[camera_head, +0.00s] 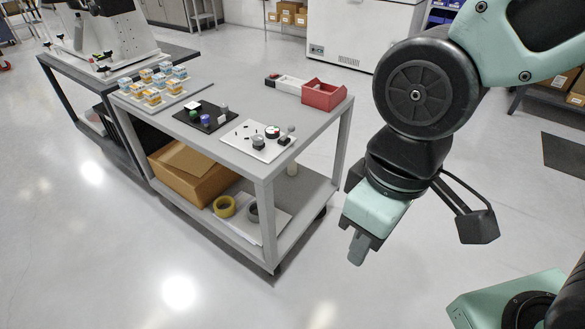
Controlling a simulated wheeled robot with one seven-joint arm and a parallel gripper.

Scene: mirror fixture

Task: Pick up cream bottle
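I cannot make out a cap or label. My gripper (357,249) hangs in the air to the right of the cart, pointing down and apart from everything. It is seen side-on, so the gap between its fingers does not show. Nothing is visible in it.
The grey cart (228,155) carries yellow-and-blue boxes (155,86), a black tray (205,117), a white board (245,139) and a red bin (323,95). The floor in front is clear.

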